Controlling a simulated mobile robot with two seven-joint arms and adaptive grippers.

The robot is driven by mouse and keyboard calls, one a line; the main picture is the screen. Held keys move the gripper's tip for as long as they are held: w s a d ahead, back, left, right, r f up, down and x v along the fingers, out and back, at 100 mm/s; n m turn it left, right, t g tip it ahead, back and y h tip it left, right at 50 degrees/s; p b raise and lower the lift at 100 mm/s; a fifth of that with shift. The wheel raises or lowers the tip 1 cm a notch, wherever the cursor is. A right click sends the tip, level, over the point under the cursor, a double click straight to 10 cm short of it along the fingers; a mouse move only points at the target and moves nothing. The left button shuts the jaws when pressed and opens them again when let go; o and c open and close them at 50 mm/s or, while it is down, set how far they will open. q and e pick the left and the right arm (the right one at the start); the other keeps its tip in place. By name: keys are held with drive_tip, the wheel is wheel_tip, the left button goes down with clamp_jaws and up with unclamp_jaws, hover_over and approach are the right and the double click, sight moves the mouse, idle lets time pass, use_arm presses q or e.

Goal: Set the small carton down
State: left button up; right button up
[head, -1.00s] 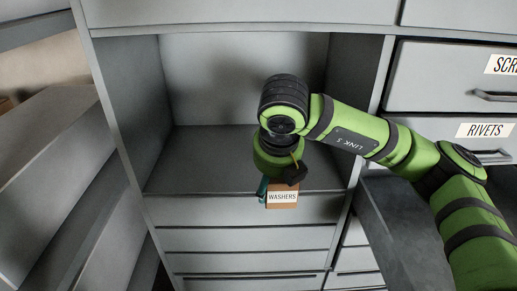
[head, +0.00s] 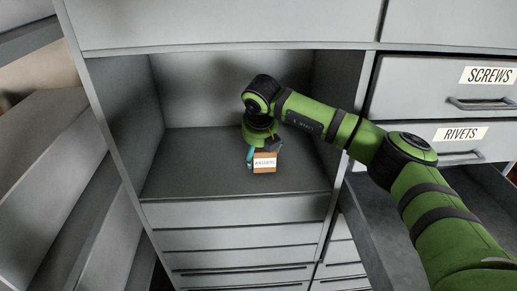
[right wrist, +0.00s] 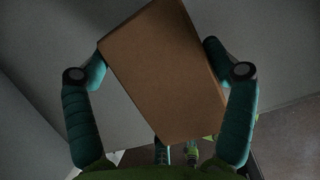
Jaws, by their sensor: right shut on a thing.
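The small carton (head: 264,164) is brown with a white label reading WASHERS. My right gripper (head: 263,150) is shut on it, inside the open shelf compartment (head: 190,180). In the head view the carton is over the shelf floor; I cannot tell whether it touches it. In the right wrist view the carton (right wrist: 165,70) sits tilted between the two teal fingers (right wrist: 160,65), one on each side. My left gripper is not in view.
The compartment has side walls and a back wall (head: 220,95), with bare floor left and right of the carton. A drawer labelled RIVETS (head: 458,140) stands below one labelled SCREWS (head: 480,85) at the right. An open drawer (head: 385,225) is under my right arm.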

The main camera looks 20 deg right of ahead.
drive_tip(key=shift+f, duration=0.55)
drive_tip(key=o, duration=1.2)
drive_tip(key=b+v, duration=0.1)
drive_tip(key=v, duration=0.4)
drive_tip(key=shift+w+b, duration=0.1)
drive_tip(key=shift+b, duration=0.25)
drive_tip(key=s+a+b, duration=0.3)
drive_tip(key=s, duration=0.8)
drive_tip(key=shift+s, duration=0.35)
drive_tip(key=shift+a, duration=0.15)
